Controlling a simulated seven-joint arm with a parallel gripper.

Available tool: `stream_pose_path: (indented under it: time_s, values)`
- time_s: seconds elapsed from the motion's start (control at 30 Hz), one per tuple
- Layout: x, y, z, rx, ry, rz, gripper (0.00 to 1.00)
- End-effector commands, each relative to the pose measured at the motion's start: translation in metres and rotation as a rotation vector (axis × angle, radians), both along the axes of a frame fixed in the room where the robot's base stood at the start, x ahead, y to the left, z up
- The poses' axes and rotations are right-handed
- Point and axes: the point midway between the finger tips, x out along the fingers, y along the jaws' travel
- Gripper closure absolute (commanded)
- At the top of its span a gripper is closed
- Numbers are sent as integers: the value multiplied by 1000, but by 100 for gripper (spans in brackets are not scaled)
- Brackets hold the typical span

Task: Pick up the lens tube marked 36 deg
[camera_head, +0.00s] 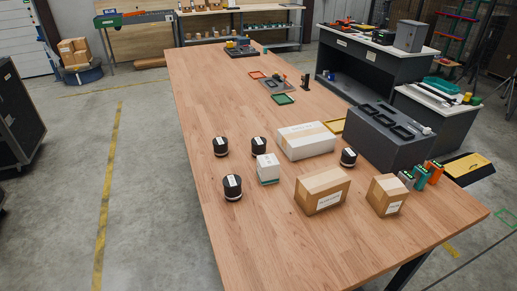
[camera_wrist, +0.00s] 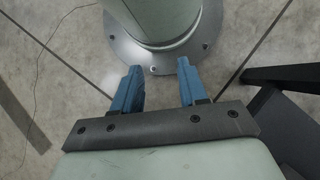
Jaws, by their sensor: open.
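Several black lens tubes with white labels stand upright on the wooden table in the head view: one at the left (camera_head: 221,147), one to its right (camera_head: 258,146), one nearer the front (camera_head: 232,188), and one right of the white box (camera_head: 348,157). Their markings are too small to read, so I cannot tell which is 36 deg. My gripper (camera_wrist: 158,90) shows only in the wrist view. Its two blue fingers are apart with nothing between them. It is over the floor beside my round base, away from the tubes.
Among the tubes are a small white box (camera_head: 268,168) and a long white box (camera_head: 307,141). Brown cartons (camera_head: 322,190) (camera_head: 387,195) stand at the front right. A dark case (camera_head: 385,135) stands at the table's right. The left part of the wooden table (camera_head: 205,90) is bare.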

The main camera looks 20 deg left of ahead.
Motion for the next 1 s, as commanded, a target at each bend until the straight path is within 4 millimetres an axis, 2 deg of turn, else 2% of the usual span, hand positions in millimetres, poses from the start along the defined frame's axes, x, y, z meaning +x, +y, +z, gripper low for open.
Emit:
stream_pose_path:
  time_s: [0.23, 0.73, 1.0]
  values:
    - [0, 0, 0, 0, 0, 0, 56]
    - [0, 0, 0, 0, 0, 0, 9]
    - [3, 0, -1, 0, -5, -4, 8]
